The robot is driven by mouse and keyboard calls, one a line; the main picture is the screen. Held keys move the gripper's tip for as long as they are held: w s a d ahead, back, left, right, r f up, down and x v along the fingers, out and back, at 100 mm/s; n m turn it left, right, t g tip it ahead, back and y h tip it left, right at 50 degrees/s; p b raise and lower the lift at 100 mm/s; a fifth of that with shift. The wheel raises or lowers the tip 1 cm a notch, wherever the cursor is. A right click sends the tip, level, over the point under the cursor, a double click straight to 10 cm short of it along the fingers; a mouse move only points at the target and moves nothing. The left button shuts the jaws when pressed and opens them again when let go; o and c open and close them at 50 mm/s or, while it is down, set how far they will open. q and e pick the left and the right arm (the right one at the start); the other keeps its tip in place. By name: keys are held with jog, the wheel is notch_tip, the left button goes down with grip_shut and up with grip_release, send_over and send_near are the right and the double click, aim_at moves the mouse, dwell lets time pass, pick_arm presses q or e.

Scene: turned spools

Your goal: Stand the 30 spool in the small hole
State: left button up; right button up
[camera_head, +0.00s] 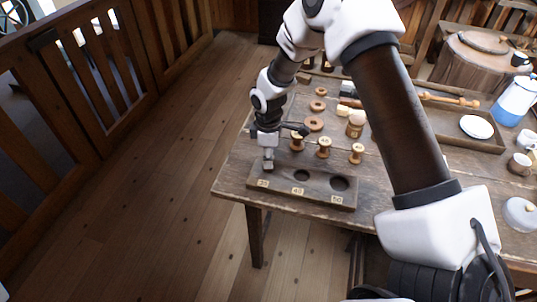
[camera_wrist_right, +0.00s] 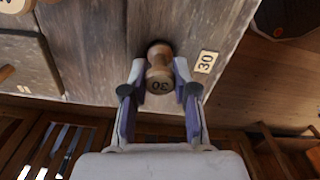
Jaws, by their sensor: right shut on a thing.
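My right gripper (camera_head: 268,160) reaches down at the left end of the dark wooden block (camera_head: 320,181) on the table. In the right wrist view its fingers (camera_wrist_right: 159,68) are shut on a small turned wooden spool (camera_wrist_right: 160,86) marked 30. The block's label 30 (camera_wrist_right: 207,61) is beside the spool. In the head view, the label at the block's left end (camera_head: 263,183) is below the gripper, and the small hole is hidden there. Whether the spool's foot is in the hole or above it, I cannot tell. The middle hole (camera_head: 301,175) and large hole (camera_head: 339,183) are empty. My left gripper is not in view.
Three larger spools stand behind the block: left (camera_head: 297,142), middle (camera_head: 324,148) and right (camera_head: 356,153). Wooden rings (camera_head: 314,124) lie farther back. A tray (camera_head: 493,142) with a white dish (camera_head: 477,127) is at the right. The table's front edge is close to the block.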

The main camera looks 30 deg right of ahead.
jog(key=shift+f, duration=0.35)
dwell(0.4)
jog(key=o, duration=1.5)
jog(key=shift+c, duration=0.2)
notch_tip(320, 180, up, 10)
jog(key=p, duration=0.9)
jog(key=shift+r, duration=0.1)
